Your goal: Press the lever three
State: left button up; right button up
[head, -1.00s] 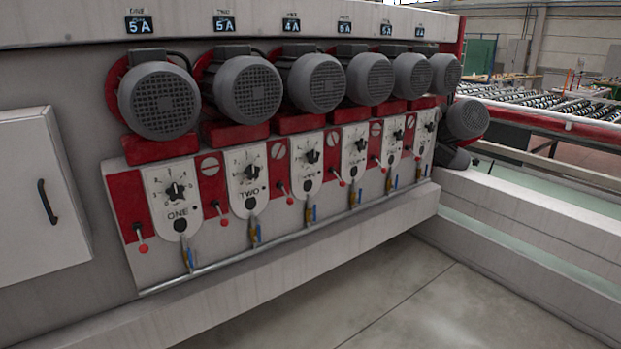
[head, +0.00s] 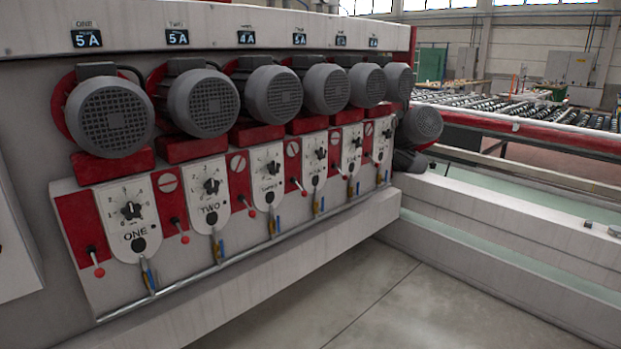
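A row of control panels runs along the machine front, each beside a red plate with a small red-knobbed lever. The third panel (head: 270,175), with a black dial and a small blurred label, is left of the middle. The red-knobbed lever (head: 251,212) just left of it hangs downward from its red plate. The lever of panel ONE (head: 98,271) and the lever of panel TWO (head: 184,238) are nearer, further left. Neither of my grippers is in view.
Several grey motors (head: 273,93) jut out above the panels. A pipe with blue-handled valves (head: 276,228) runs below them, above a protruding ledge (head: 215,300). A low grey beam (head: 520,235) bounds the right side. The concrete floor (head: 370,305) between is clear.

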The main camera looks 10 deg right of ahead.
aim_at(252, 215)
jog(key=i+j+z, duration=0.1)
jog(key=i+j, duration=0.35)
jog(key=i, duration=0.3)
jog(key=i+j+z, duration=0.1)
jog(key=i+j, duration=0.4)
jog(key=i, duration=0.25)
jog(key=i+j, duration=0.55)
jog(key=i, duration=0.15)
jog(key=i+z, duration=0.05)
